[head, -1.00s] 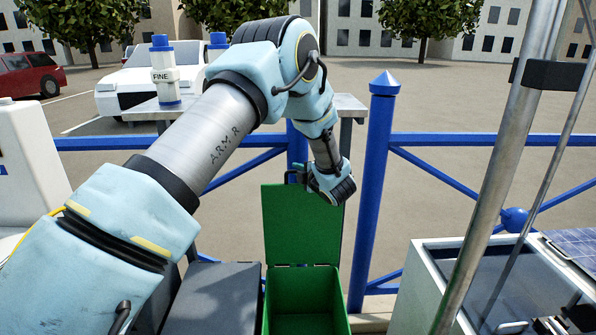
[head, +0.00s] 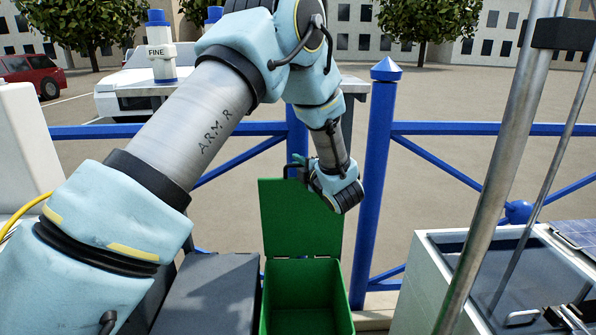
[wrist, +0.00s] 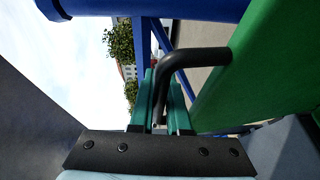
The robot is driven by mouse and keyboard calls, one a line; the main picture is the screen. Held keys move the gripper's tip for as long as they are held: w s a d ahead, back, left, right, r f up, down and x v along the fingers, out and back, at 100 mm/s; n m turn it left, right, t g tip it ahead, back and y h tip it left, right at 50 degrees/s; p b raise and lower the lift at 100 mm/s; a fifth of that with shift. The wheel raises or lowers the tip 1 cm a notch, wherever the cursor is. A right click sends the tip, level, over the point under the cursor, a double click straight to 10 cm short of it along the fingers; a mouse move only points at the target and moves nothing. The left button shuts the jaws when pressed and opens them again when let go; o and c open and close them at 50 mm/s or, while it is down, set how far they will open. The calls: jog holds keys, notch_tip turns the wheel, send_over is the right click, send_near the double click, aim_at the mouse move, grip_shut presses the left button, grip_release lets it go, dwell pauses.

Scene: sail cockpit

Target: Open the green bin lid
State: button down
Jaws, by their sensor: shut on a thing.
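The green bin (head: 308,303) stands low in the middle of the head view, and its inside shows. Its green lid (head: 300,222) stands raised, about upright, at the bin's back edge. My gripper (head: 297,165) is at the lid's top edge. In the wrist view, the teal fingers of my gripper (wrist: 165,100) are shut on the black bent handle (wrist: 192,58) of the lid. The green lid face (wrist: 245,65) fills the right of that view. The handle is mostly hidden in the head view.
A dark grey box top (head: 210,295) lies just left of the bin. A blue post (head: 375,190) and rails stand behind and to the right. A white open-topped cabinet (head: 425,290) and a metal pole (head: 492,200) are at the right.

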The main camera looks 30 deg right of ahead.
jog(key=shift+n+t, duration=0.3)
jog(key=shift+t, duration=0.5)
jog(key=shift+s+a+f+b, duration=0.1)
jog(key=shift+s+a+b, duration=0.25)
jog(key=shift+s+b, duration=0.55)
jog(key=shift+s+a+f+b, duration=0.15)
jog(key=shift+s+a+b, duration=0.25)
jog(key=shift+s+b, duration=0.45)
jog(key=shift+s+a+f+b, duration=0.1)
jog(key=shift+s+a+b, duration=0.25)
jog(key=shift+s+b, duration=0.55)
jog(key=shift+w, duration=0.2)
jog(key=c, duration=0.9)
grip_release()
jog(key=shift+s+a+f+b, duration=0.1)
jog(key=shift+s+b, duration=0.4)
jog(key=shift+s, duration=1.3)
jog(key=shift+s+a+f+b, duration=0.15)
jog(key=shift+s+b, duration=0.35)
jog(key=shift+s, duration=1.25)
jog(key=shift+s+d+f+b, duration=0.1)
jog(key=shift+s+b, duration=0.4)
jog(key=shift+s, duration=1.3)
jog(key=shift+w+a, duration=0.1)
